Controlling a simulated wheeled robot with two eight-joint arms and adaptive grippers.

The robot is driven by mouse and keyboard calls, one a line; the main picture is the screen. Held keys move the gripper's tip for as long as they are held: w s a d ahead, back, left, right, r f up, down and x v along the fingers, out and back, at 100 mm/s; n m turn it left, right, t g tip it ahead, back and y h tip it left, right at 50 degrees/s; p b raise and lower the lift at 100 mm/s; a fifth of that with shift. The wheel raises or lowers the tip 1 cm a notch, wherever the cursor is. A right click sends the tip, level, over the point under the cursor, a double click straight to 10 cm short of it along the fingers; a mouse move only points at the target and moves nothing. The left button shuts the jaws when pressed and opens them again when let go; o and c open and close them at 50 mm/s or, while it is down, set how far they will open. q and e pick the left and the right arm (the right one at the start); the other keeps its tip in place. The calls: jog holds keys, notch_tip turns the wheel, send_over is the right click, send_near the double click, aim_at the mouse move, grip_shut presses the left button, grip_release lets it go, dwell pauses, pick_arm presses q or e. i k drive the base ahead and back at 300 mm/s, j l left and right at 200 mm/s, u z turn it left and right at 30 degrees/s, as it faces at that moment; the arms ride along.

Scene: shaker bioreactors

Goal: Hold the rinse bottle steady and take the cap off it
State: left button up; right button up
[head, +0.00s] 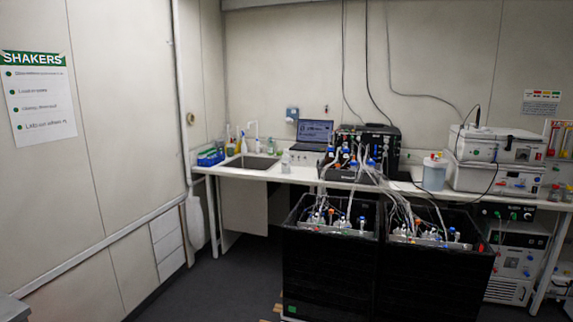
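Neither of my grippers is in the head view. I cannot tell for sure which item is the rinse bottle. A small pale bottle (286,161) stands upright on the bench just right of the sink. Several more bottles (230,146) are grouped left of the sink, too small to make out their caps.
The white bench (305,176) runs along the back wall, with a sink (252,163), a laptop (313,133) and a black instrument (368,146). Two black shaker units (328,275) (430,280) with tubing stand before it. White instruments (497,146) are at right. The left floor is clear.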

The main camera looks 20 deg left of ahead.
aim_at(285, 156)
jog(key=i+j+u, duration=1)
jog(key=i+u, duration=0.25)
jog(key=i, duration=1.25)
jog(key=i+j, duration=0.15)
jog(key=i, duration=0.75)
jog(key=i+z, duration=0.45)
jog(key=i+j+z, duration=0.25)
jog(key=i+z, duration=0.2)
jog(key=i, duration=0.05)
